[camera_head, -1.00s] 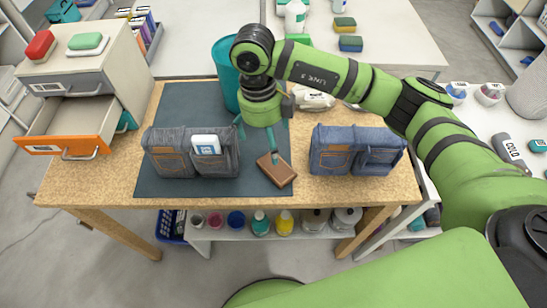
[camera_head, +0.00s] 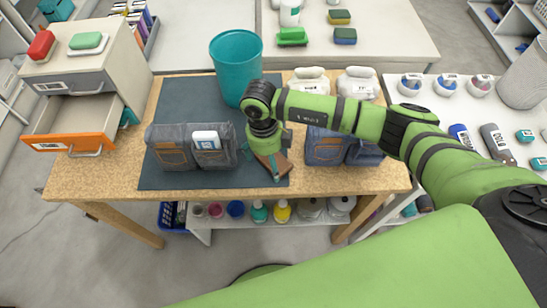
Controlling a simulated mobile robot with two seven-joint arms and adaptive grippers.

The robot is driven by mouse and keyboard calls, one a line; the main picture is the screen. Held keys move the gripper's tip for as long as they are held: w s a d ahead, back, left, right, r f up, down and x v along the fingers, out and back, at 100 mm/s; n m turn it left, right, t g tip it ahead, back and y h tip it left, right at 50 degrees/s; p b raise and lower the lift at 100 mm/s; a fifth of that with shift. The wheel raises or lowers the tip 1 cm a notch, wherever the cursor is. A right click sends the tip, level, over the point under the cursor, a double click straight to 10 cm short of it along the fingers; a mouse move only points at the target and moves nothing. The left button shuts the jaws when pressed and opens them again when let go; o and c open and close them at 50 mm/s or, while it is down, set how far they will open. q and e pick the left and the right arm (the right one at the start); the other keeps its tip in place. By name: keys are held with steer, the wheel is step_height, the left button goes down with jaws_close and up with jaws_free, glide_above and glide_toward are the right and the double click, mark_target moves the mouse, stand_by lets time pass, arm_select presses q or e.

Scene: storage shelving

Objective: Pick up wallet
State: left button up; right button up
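The brown wallet (camera_head: 284,165) lies on the dark mat (camera_head: 187,96) near the table's front edge, partly covered by my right gripper. My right gripper (camera_head: 261,160) is low over it, pointing down. My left gripper is not in view.
A teal bin (camera_head: 236,62) stands behind. An open orange-fronted drawer (camera_head: 72,141) juts out at left.

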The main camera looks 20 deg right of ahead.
steer(key=c, duration=1.1)
steer(key=shift+r, duration=0.1)
